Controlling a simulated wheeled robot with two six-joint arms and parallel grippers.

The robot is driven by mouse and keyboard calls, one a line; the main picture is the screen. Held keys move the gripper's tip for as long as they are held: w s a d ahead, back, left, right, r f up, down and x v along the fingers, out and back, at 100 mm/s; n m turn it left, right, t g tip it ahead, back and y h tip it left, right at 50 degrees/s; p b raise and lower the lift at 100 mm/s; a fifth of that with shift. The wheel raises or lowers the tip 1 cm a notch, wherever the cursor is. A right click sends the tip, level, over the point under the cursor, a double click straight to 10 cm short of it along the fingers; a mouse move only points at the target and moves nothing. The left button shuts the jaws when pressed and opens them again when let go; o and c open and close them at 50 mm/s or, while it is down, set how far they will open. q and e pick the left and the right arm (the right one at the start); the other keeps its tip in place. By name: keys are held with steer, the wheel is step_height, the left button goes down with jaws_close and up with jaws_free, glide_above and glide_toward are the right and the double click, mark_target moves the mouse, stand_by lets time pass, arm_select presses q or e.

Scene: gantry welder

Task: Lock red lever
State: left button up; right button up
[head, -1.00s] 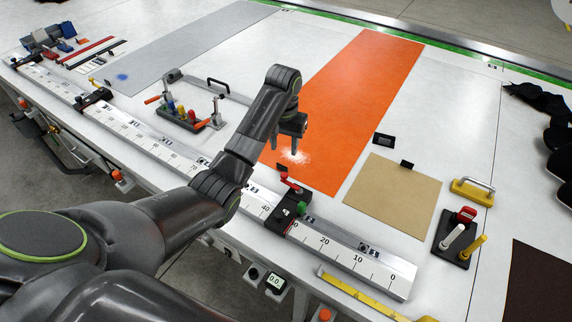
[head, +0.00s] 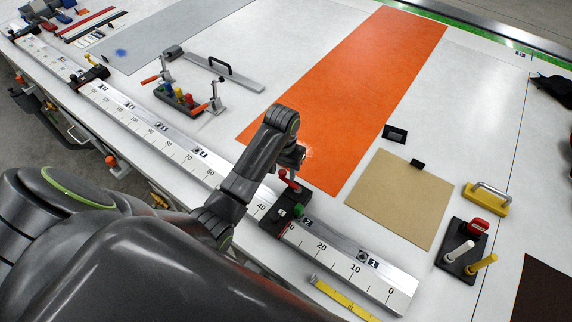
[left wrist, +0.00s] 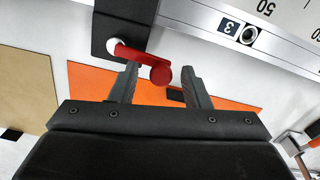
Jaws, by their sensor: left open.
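The red lever (head: 289,181) stands on a black block (head: 275,216) that sits on the white ruler rail. A green knob (head: 298,210) is on the same block. In the left wrist view the red lever (left wrist: 140,60) runs from a silver pivot to a round red end. My left gripper (left wrist: 160,76) is open, and the round end shows between its two fingertips with gaps on both sides. I cannot tell its depth relative to the fingers. In the head view my left gripper (head: 297,154) is just above and behind the lever, its fingers partly hidden.
The numbered rail (head: 350,262) runs along the table's front edge. An orange strip (head: 345,100) and a tan sheet (head: 400,198) lie behind. A holder with coloured handles (head: 180,98) is at left; a black stand (head: 460,258) with handles is at right.

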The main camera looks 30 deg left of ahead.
steer(key=shift+s, duration=0.15)
arm_select(q)
steer(key=shift+c, duration=0.5)
jaws_close()
arm_select(e)
steer(key=shift+a, duration=0.1)
